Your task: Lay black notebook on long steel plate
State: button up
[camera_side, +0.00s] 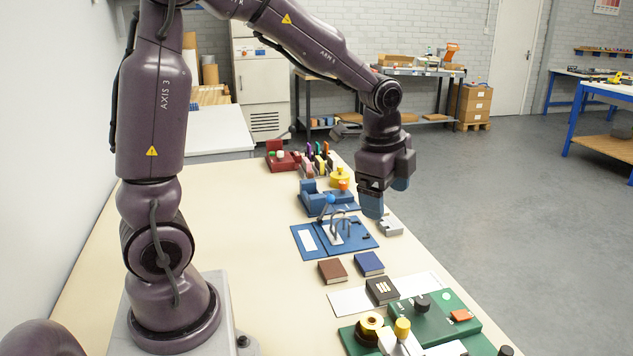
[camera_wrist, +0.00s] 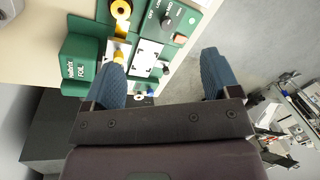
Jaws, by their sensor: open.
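The black notebook (camera_side: 381,291), with pale marks on its cover, lies flat on the long steel plate (camera_side: 346,302). The plate is a pale strip near the table's right edge, showing on both sides of the notebook. My gripper (camera_side: 386,198) is above the table's right edge, farther back than the notebook and well apart from it. Its blue fingers are spread with nothing between them. They also show spread in the wrist view (camera_wrist: 161,75). I cannot make out the notebook in the wrist view.
A brown notebook (camera_side: 332,271) and a blue notebook (camera_side: 369,263) lie just behind the plate. A blue fixture board (camera_side: 309,243) with a lever stands behind them. A green station (camera_side: 433,321) adjoins the plate in front. The table's left half is clear.

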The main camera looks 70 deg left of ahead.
jog(key=s+d+r+n+t, duration=0.1)
jog(key=s+d+r+n, duration=0.1)
jog(key=s, duration=0.3)
jog(key=s+d+r+n+t, duration=0.1)
jog(key=s+d+r+n, duration=0.1)
jog(key=s+n, duration=0.3)
jog(key=s+d+r+n+t+h, duration=0.1)
jog(key=s+d+r+n, duration=0.2)
jog(key=s+n, duration=0.1)
jog(key=shift+s+r+t, duration=0.3)
jog(key=shift+s+r, duration=0.1)
jog(key=shift+s, duration=0.2)
jog(key=shift+d, duration=0.1)
dwell(1.1)
